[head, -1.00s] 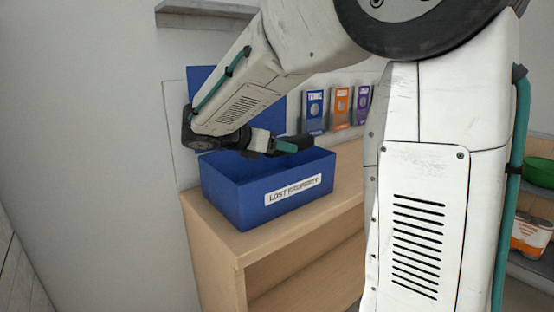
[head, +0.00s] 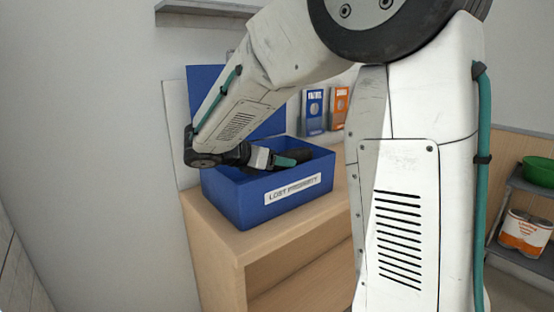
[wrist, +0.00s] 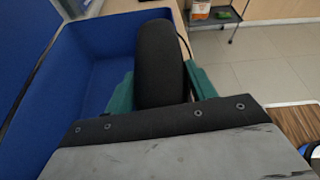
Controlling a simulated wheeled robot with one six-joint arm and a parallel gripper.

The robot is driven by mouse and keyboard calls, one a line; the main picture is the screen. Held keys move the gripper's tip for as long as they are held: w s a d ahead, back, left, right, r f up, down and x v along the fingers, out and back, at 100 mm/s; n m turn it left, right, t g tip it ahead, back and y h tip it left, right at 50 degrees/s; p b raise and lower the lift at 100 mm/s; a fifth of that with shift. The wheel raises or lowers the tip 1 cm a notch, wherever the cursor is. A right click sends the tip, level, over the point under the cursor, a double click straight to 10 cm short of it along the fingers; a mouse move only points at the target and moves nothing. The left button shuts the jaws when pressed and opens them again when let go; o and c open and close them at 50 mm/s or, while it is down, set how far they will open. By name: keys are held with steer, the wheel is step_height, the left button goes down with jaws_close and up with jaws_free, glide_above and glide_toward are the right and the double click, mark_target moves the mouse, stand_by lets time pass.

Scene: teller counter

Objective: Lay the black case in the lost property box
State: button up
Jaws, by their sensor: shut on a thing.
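The black case (wrist: 160,62) is a dark, rounded, elongated thing between the two teal fingers of my gripper (wrist: 160,88) in the wrist view. The fingers are shut on it. In the head view the case (head: 292,156) shows dark beyond my gripper (head: 282,161), at the opening of the box. The lost property box (head: 230,199) is blue, open on top with its lid raised behind, and has a white label. In the wrist view the box (wrist: 80,98) lies under and to the left of the case. Whether the case touches the box floor cannot be told.
The box stands on a wooden counter (head: 220,233) with an open shelf below. Leaflet holders (head: 314,108) hang on the wall behind. A dark shelf at the right holds a green bowl (head: 539,171) and white-and-orange cans (head: 525,232).

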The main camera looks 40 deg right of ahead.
steer(key=o, duration=1)
steer(key=shift+f, duration=0.55)
steer(key=shift+s, duration=0.1)
steer(key=shift+r, duration=0.55)
steer(key=r+v, duration=0.1)
steer(key=v, duration=1.1)
steer(key=s+d+f+m+g+y, duration=0.1)
steer(key=s+f+m+y, duration=0.15)
steer(key=s+m, duration=0.4)
steer(key=s+d+f+m+y, duration=0.1)
steer(key=s+f+m+y, duration=0.2)
steer(key=s, duration=0.7)
steer(key=shift+s+a+f+m+t+y, duration=0.4)
steer(key=shift+s+a+f+m+y, duration=0.5)
steer(key=shift+s+m+y, duration=0.65)
steer(key=shift+s+a+f+m+t+y, duration=0.4)
steer(key=shift+s+a+f+m+y, duration=0.5)
steer(key=shift+s+m, duration=0.95)
steer(key=shift+s+a+f+m+t+y, duration=0.4)
steer(key=shift+s+a+f+m+y, duration=0.2)
steer(key=shift+s+a+m+y, duration=0.85)
steer(key=shift+s+d, duration=0.3)
